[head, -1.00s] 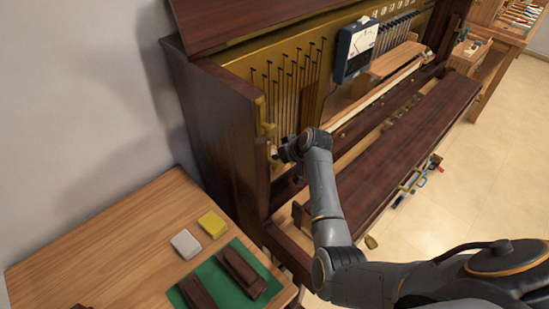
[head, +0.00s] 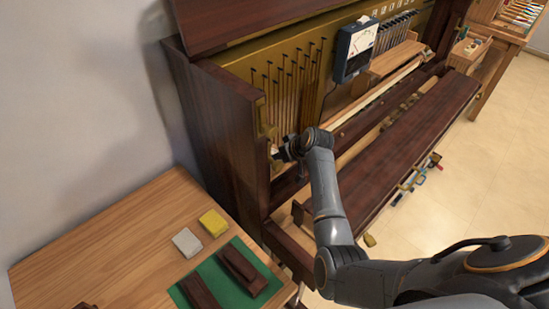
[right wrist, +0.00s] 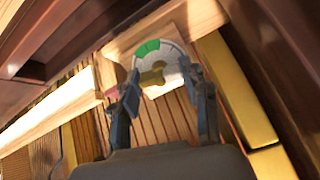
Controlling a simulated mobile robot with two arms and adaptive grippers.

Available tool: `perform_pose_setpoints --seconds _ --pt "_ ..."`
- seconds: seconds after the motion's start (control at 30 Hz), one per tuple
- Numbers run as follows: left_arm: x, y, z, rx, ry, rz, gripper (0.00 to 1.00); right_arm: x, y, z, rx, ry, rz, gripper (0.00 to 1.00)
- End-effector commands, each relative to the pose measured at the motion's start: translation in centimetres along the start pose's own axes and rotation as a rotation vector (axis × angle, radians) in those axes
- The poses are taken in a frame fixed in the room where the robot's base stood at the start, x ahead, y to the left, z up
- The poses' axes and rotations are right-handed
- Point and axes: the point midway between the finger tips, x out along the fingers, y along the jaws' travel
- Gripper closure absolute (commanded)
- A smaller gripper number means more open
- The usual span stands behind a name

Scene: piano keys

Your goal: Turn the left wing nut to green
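In the right wrist view, a brass wing nut (right wrist: 152,77) sits at the middle of a round dial. The dial has a pale grey arc (right wrist: 172,54) and a green section (right wrist: 147,47) at its top left. My right gripper (right wrist: 160,71) has its fingers apart, one on each side of the dial and nut. I cannot tell whether either finger touches the nut. In the head view my right gripper (head: 282,153) is at the left end of the open piano (head: 225,130), and it hides the nut there. My left gripper is not in view.
A wooden table (head: 110,245) at front left holds a yellow block (head: 213,222), a grey block (head: 187,242) and a green mat (head: 216,272) with dark wooden pieces. A meter (head: 357,48) hangs on the piano. Tools (head: 412,181) lie on the floor at right.

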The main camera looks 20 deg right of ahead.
Motion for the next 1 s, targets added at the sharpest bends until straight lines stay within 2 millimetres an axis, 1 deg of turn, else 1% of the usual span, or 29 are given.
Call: perform_pose_setpoints --seconds 0.17,0.23,0.33,0.43,0.73,0.9,1.0 --pt "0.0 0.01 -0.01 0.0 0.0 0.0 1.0 0.0 0.05 0.03 -0.007 -0.001 0.001 0.78" --pt "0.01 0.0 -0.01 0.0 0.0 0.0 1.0 -0.04 0.2 0.07 -0.068 -0.002 0.004 0.78" --pt "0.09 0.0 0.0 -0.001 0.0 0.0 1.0 0.0 0.24 0.19 -0.217 -0.005 0.004 0.78" --pt "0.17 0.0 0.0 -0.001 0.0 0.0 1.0 0.01 0.15 0.09 -0.315 -0.002 0.003 0.78" --pt "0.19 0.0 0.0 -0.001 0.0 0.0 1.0 0.0 0.1 0.05 -0.346 -0.001 0.002 0.78" --pt "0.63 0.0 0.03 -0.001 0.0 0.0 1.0 0.08 0.21 0.24 -0.572 -0.005 0.003 0.78" --pt "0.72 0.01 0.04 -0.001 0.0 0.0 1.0 0.06 0.09 0.15 -0.651 -0.003 0.001 0.78"
